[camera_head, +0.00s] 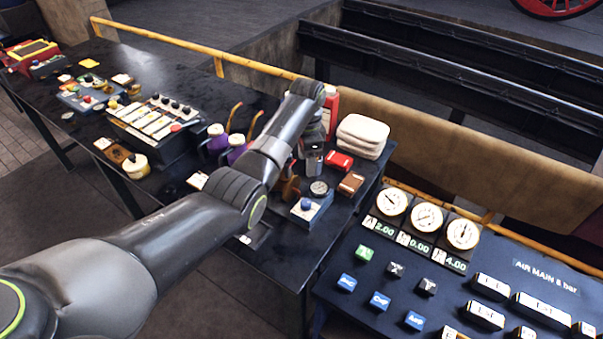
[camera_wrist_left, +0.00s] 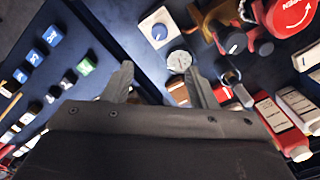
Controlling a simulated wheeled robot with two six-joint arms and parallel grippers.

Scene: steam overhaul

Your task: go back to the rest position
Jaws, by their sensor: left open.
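My left arm reaches from the lower left across the dark workbench (camera_head: 180,190) in the head view. Its gripper (camera_head: 312,165) points down over the bench's right end, partly hidden by the wrist. In the left wrist view the two fingers (camera_wrist_left: 158,78) stand apart with nothing between them. My right gripper is not in view.
Folded pale cloths (camera_head: 363,135), a red item (camera_head: 339,160) and a brown block (camera_head: 351,183) crowd the gripper. Purple-bodied cans (camera_head: 215,140) stand left of it. A button console with gauges (camera_head: 427,217) is at right. A yellow rail (camera_head: 180,41) runs behind the bench.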

